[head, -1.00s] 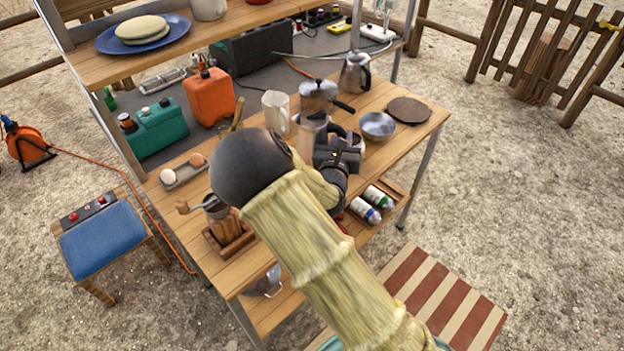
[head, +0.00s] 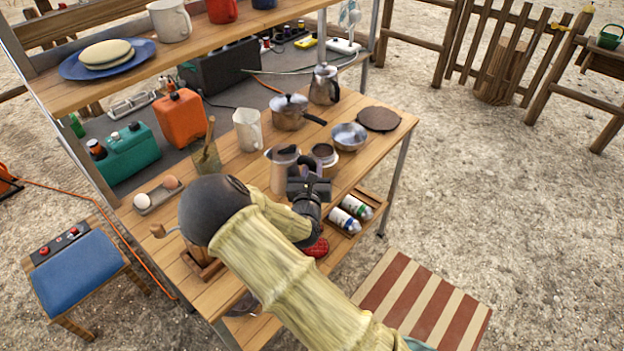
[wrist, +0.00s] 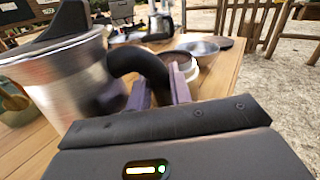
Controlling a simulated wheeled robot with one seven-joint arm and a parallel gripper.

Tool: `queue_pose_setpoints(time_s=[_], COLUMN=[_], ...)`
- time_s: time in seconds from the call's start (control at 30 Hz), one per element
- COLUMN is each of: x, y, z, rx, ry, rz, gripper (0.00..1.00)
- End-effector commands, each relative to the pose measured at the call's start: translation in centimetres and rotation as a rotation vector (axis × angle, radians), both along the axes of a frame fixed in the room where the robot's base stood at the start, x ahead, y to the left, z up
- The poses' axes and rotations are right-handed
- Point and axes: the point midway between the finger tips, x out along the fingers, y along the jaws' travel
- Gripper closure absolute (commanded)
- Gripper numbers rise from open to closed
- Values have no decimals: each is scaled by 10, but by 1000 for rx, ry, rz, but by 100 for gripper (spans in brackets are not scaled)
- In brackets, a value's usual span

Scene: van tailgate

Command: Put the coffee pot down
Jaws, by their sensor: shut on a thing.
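The coffee pot (head: 282,172) is a silver metal pot with a dark handle, over the wooden counter (head: 232,286). In the wrist view its shiny body (wrist: 72,82) fills the left side. My gripper (head: 309,178) is at the pot's right side. In the wrist view its fingers (wrist: 160,88) are shut on the black curved handle. The pot looks nearly upright. Its base is partly hidden by my arm, so I cannot tell whether it touches the counter.
A round container with brown contents (head: 324,153) stands just right of the pot. A jar with utensils (head: 206,158) stands left. Some bare counter lies between them.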

Motion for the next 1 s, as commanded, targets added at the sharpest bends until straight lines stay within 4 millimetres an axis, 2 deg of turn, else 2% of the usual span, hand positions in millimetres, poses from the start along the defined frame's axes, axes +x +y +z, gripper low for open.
queue_pose_setpoints(time_s=[0.07, 0.33, 0.77, 0.8, 0.9, 1.0], x=[0, 0, 0, 0, 0, 0], y=[0, 0, 0, 0, 0, 0], z=[-4, -38, -44, -45, -44, -44], rx=[0, -2, 0, 0, 0, 0], ry=[-1, -2, -2, 0, 0, 0], rz=[0, 1, 0, 1, 1, 1], gripper=[100, 100, 100, 75, 57, 57])
